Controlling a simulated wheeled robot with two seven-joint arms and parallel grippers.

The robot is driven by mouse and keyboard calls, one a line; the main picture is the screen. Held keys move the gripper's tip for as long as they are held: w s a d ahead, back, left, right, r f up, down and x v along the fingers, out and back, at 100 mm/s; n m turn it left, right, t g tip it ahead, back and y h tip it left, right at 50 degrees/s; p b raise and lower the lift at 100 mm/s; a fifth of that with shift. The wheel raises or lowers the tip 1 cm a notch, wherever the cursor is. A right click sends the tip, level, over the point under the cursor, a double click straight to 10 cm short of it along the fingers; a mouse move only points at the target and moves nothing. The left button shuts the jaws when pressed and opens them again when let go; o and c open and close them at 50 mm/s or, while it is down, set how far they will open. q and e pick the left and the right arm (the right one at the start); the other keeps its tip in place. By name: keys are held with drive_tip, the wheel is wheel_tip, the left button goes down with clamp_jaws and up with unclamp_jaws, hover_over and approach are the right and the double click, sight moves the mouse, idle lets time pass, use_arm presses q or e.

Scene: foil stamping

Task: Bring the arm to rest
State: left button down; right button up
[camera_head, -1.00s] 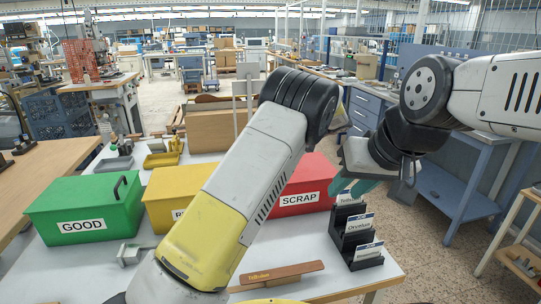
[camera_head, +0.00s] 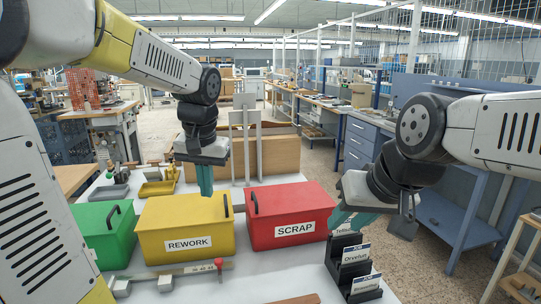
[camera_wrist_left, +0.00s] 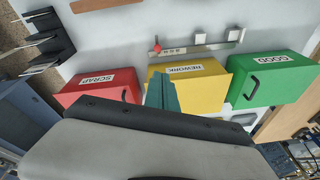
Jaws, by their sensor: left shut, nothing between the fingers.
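My left gripper (camera_head: 206,192) hangs with its teal fingers pointing down. It is shut and empty, above and behind the yellow REWORK box (camera_head: 187,228). Its teal fingers also show in the left wrist view (camera_wrist_left: 162,92), in front of the yellow box there. My left arm is bent, coming in from the left of the head view. My right gripper (camera_head: 352,222) is at the right, its teal fingers pointing down and left, spread apart and empty. It is near the red SCRAP box (camera_head: 290,212) and above the black card holder (camera_head: 345,264).
A green box (camera_head: 98,232), marked GOOD in the left wrist view, stands left of the yellow one. A metal bar fixture with a red knob (camera_head: 219,264) lies in front of the boxes. A grey-posted stand (camera_head: 244,140) and brown panels (camera_head: 275,155) stand behind.

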use_arm(q)
drive_tip(key=s+t+h, duration=0.2)
drive_tip(key=s+t, duration=0.1)
drive_tip(key=s, duration=1.1)
drive_tip(key=shift+d+r+n+t+h, duration=0.2)
drive_tip(key=shift+d+n+t+h, duration=0.2)
drive_tip(key=shift+d, duration=0.05)
idle(2.1)
